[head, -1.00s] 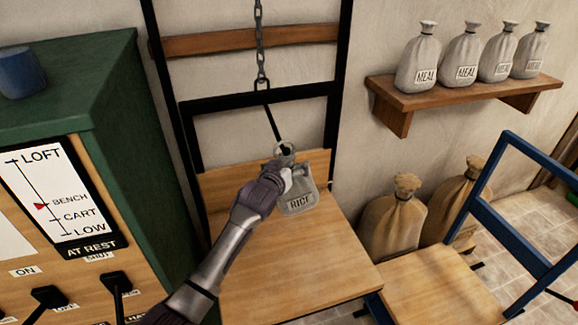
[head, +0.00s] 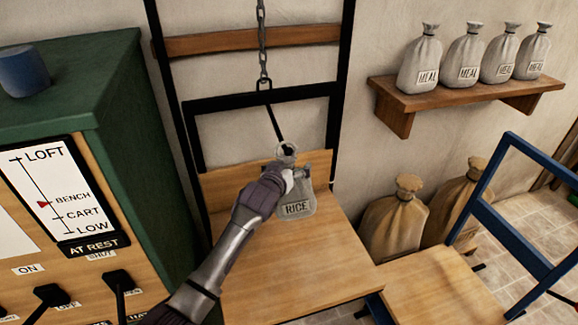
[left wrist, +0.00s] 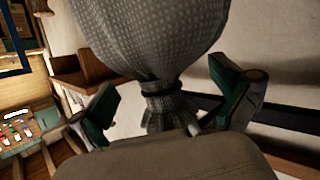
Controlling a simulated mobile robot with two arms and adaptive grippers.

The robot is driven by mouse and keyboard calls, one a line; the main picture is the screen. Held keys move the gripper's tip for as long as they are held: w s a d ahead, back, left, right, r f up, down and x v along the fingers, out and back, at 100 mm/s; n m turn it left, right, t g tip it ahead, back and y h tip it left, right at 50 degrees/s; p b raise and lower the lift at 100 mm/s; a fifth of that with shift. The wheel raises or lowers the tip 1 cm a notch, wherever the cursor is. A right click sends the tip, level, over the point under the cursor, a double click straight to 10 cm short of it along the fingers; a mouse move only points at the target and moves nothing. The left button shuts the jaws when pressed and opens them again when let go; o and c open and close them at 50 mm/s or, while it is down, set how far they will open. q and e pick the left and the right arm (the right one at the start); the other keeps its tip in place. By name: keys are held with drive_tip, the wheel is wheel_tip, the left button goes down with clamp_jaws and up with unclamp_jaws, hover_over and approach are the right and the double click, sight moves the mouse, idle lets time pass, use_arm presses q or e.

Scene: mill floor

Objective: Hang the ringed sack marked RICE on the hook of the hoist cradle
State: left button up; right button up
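The grey sack marked RICE (head: 296,200) hangs nearly upright in front of the wooden back of the hoist cradle (head: 290,265). Its ring (head: 287,149) is at the lower end of the cradle's black hook (head: 274,122) and appears to be on it. My left gripper (head: 286,178) is at the sack's neck and partly covers it. In the left wrist view the two green-padded fingers (left wrist: 165,105) stand apart on either side of the tied neck, with gaps showing. The sack's body (left wrist: 150,35) fills the top there. My right gripper is not in view.
A green cabinet (head: 125,100) with levers and a level gauge stands left; the gauge reads AT REST, pointer near BENCH. A shelf (head: 395,115) holds several MEAL sacks. Brown sacks (head: 397,220) and a blue-framed cart (head: 430,285) stand right. A chain (head: 261,40) runs above the hook.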

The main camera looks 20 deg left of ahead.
use_arm(q)
drive_tip(key=d+v, duration=0.1)
drive_tip(key=v, duration=1.1)
drive_tip(key=s+f+m+g, duration=0.1)
drive_tip(key=s+f+g, duration=0.4)
drive_tip(key=s+f, duration=0.8)
drive_tip(key=s+f+m+g, duration=0.2)
drive_tip(key=s+g, duration=0.4)
drive_tip(key=s, duration=1.6)
wheel_tip(320, 180, down, 27)
drive_tip(key=g+b, duration=0.2)
drive_tip(key=s+a+f, duration=0.2)
drive_tip(key=s+f, duration=0.6)
drive_tip(key=f, duration=0.1)
drive_tip(key=s+a+f, duration=0.1)
drive_tip(key=s+f, duration=0.8)
drive_tip(key=shift+a+f+m+g+y+b, duration=0.25)
drive_tip(key=shift+a+m+g+y+b, duration=0.1)
drive_tip(key=shift+a+m+g+y, duration=0.05)
